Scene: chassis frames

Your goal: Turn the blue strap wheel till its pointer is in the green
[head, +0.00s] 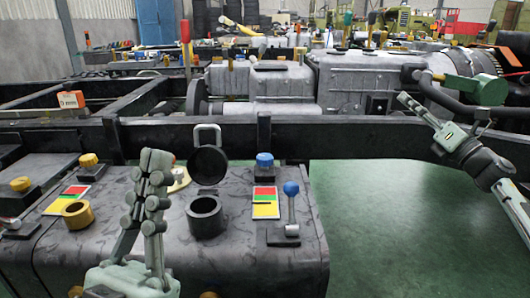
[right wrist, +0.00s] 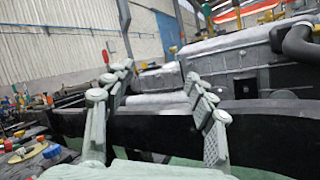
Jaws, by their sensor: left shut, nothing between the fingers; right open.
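A small blue wheel-like knob (head: 265,160) stands on the dark tank top, just below the black frame rail. A card with red, green and yellow patches (head: 265,203) lies in front of it. I cannot make out a pointer. A lever with a blue ball (head: 291,188) stands to the right of the card. My left gripper (head: 156,158) is shut and empty above the tank, to the left of the knob and apart from it. My right gripper (head: 422,88) is open and empty at the far right, by the rail; its fingers also show in the right wrist view (right wrist: 158,75).
A black ring (head: 204,216) and a raised round black lid (head: 208,165) stand between my left gripper and the knob. The green floor (head: 390,230) is clear at right.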

